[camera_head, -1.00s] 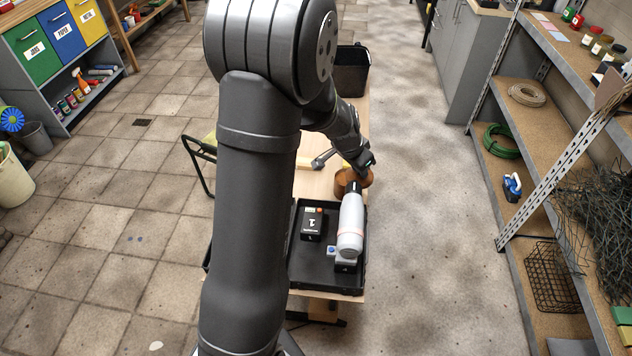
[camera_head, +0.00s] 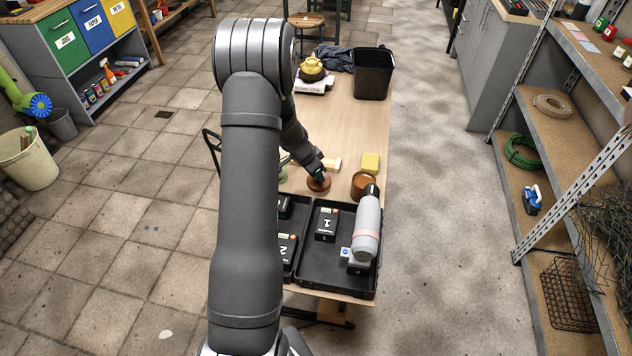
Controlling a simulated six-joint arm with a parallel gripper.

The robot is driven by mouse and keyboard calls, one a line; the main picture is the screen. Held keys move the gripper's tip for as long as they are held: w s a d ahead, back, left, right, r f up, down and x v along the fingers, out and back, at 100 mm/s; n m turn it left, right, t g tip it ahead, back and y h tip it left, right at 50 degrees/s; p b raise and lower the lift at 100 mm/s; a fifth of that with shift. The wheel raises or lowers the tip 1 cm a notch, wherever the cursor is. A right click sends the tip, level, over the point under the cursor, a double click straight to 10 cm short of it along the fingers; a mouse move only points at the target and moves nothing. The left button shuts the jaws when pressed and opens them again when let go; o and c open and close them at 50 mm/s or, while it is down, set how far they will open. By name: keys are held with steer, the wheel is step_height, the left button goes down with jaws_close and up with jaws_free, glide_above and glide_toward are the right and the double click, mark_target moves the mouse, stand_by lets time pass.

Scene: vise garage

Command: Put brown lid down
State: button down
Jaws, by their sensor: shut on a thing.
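The brown lid (camera_head: 319,185) is a round, flat reddish-brown disc with my gripper (camera_head: 319,175) right above its middle. My gripper is shut on it; the fingertips are small and partly hidden. The lid is at or just above the wooden table (camera_head: 345,120); I cannot tell whether it touches. A round brown pot (camera_head: 363,186) stands a short way to the right, with its top open.
A black bin (camera_head: 374,74) and a yellow object on a scale (camera_head: 313,75) stand at the far end. The table between is clear.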

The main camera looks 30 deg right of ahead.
mark_target(316, 182)
steer(key=shift+w+f, duration=0.15)
steer(key=shift+f, duration=1.95)
steer(key=shift+f, duration=0.1)
steer(key=c, duration=1.3)
jaws_free()
steer(key=shift+o, duration=0.2)
steer(key=v, duration=1.2)
